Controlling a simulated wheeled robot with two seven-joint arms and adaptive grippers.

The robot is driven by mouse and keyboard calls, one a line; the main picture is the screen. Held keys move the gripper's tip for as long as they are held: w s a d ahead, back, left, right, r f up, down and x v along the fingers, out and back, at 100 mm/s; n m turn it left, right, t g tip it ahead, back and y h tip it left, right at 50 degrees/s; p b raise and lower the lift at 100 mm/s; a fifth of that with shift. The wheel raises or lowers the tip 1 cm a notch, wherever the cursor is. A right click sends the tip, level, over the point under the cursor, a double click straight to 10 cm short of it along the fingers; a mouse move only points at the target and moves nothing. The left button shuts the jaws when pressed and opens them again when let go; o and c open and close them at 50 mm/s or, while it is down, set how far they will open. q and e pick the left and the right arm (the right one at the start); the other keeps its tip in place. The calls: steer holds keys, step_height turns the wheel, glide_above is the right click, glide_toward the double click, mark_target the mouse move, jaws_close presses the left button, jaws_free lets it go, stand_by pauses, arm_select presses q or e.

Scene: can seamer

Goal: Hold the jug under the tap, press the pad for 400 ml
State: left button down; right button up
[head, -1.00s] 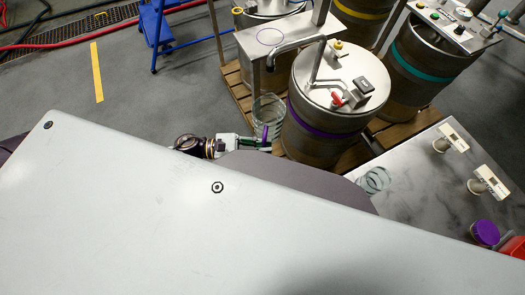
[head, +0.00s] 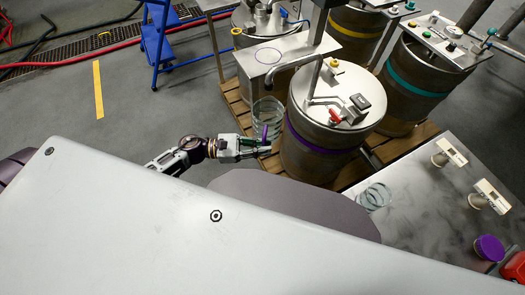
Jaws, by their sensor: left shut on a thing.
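The clear glass jug (head: 268,113) with a purple handle (head: 264,134) is beside the purple-banded steel drum, in front of the steel box. My left gripper (head: 262,147) is shut on the jug at its handle side. The bent steel tap (head: 284,66) ends just above the jug; I cannot tell whether its mouth is exactly over the jug's opening. The jug's base is partly hidden. My right gripper is not in view.
A steel table (head: 420,215) at the right holds glass rings (head: 375,196), two small white-headed devices (head: 449,152) and a purple-lidded jar (head: 489,248). More drums stand behind on wooden pallets (head: 400,142). The floor at the left is open, with a blue step stand (head: 160,38).

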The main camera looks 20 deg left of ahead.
mark_target(259, 134)
arm_select(q)
steer(key=shift+w+a, duration=0.25)
steer(key=shift+w, duration=0.55)
steer(key=shift+w+a, duration=0.2)
steer(key=shift+w, duration=0.6)
steer(key=shift+w+a, duration=0.25)
steer(key=shift+w, duration=0.55)
